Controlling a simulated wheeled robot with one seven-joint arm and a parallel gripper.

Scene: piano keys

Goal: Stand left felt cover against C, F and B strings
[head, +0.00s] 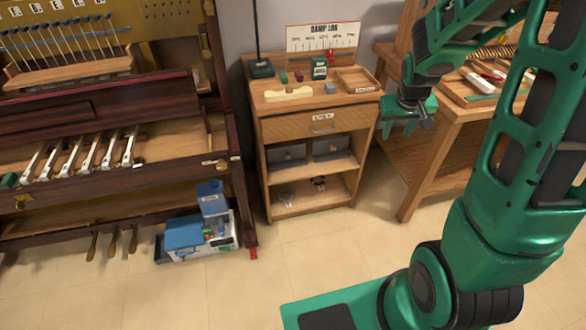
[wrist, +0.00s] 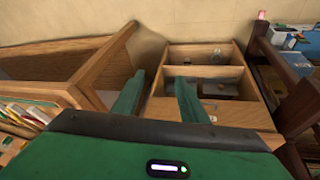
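The opened piano (head: 100,100) stands at the left in the head view. Its upper part shows a row of thin upright rods with dark heads (head: 60,38) under small white labels (head: 36,7), too small to read. I cannot tell which strings are C, F and B. A small green block (head: 8,180) lies at the left end of the white keys (head: 85,155); I cannot tell whether it is a felt cover. My gripper (head: 424,122) is far right of the piano, above the gap by the workbench. In the wrist view its two green fingers (wrist: 158,95) are apart with nothing between them.
A wooden cabinet (head: 318,130) stands between piano and workbench (head: 455,155). Its top holds a cream piece (head: 289,93), small blocks, a tray (head: 357,80) and a chart (head: 323,37). A blue and white box (head: 200,240) stands on the floor by the piano. Open floor lies in front.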

